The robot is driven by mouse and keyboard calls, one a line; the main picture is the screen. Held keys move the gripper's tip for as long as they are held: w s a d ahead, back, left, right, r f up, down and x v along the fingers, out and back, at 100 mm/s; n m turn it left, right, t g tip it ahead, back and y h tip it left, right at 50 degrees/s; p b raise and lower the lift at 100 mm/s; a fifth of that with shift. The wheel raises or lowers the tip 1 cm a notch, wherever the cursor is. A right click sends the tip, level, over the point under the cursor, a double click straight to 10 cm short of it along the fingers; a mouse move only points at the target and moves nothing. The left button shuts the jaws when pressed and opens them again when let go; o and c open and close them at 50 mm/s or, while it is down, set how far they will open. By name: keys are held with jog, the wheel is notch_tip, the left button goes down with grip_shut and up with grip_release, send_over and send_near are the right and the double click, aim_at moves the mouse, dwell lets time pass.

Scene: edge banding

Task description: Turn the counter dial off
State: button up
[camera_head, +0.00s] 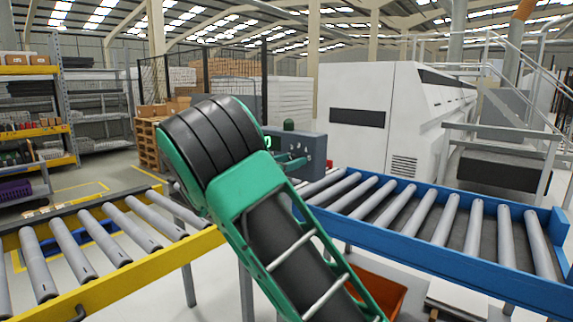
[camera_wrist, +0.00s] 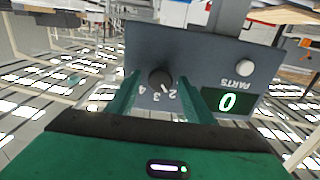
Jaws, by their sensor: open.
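The grey counter box (camera_head: 312,150) stands beyond my arm in the head view. In the wrist view the box (camera_wrist: 205,58) appears upside down. Its black round dial (camera_wrist: 159,78) has a white pointer mark aimed at about the 2, near the numerals 2, 3 and 4. My green gripper (camera_wrist: 157,88) is open, with one finger to each side of the dial; I cannot tell whether either touches it. In the head view my gripper (camera_head: 291,161) is just in front of the box, and the dial is hidden there.
The box also carries a green display reading 0 (camera_wrist: 228,102), a PARTS label and a white button (camera_wrist: 245,66). A yellow roller conveyor (camera_head: 120,272) is at left, a blue one (camera_head: 420,242) at right. A large white machine (camera_head: 372,112) stands behind.

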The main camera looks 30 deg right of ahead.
jog(key=c, duration=1)
jog(key=shift+a, duration=0.35)
jog(key=shift+d, duration=0.25)
jog(key=shift+d+r, duration=0.1)
jog(key=shift+n, duration=0.5)
jog(key=n, duration=0.4)
jog(key=shift+n, duration=1.4)
jog(key=shift+w, duration=0.1)
